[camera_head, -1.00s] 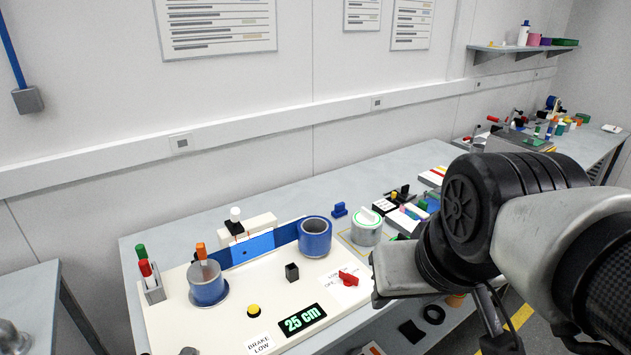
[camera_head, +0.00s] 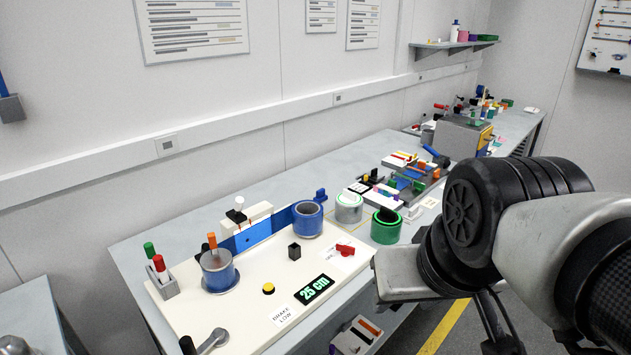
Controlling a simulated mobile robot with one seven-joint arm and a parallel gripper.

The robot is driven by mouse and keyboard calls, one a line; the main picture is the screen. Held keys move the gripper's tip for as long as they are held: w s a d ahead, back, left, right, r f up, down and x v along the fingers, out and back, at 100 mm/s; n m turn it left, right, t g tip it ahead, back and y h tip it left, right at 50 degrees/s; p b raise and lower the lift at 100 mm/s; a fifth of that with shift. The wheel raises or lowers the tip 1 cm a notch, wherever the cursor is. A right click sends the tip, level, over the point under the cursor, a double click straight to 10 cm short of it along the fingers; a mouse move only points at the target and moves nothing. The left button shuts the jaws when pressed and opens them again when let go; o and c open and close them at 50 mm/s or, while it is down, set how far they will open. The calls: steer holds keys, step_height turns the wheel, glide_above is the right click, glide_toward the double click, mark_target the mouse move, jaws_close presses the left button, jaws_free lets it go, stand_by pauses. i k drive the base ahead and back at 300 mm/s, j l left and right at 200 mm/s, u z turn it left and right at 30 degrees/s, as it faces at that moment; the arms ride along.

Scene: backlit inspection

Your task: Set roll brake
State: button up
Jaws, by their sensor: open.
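A cream panel (camera_head: 190,318) on the bench holds a blue roll with an orange-topped post (camera_head: 217,272) at left and another blue roll (camera_head: 308,219) at back right. A blue strip (camera_head: 256,233) runs between them. A label (camera_head: 283,315) reads "BRAKE LOW" at the front, beside a lit display (camera_head: 314,289) reading "25 cm". A grey lever (camera_head: 213,341) sits at the panel's front left. A red knob (camera_head: 345,250) sits on a white label at the right, its print too small to read. My arm fills the right side; my gripper's fingers do not show.
A yellow button (camera_head: 268,288) and a black block (camera_head: 294,252) stand on the panel. A holder (camera_head: 163,285) with red and green handles is at its left. Grey and green cylinders (camera_head: 386,227) stand right of the panel. More fixtures line the bench behind.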

mark_target(346, 250)
steer(key=k+j+z, duration=0.1)
steer(key=i+l, duration=0.45)
steer(key=l, duration=0.2)
steer(key=i+l+z, duration=0.15)
steer(key=i+l, duration=0.25)
steer(key=l, duration=0.2)
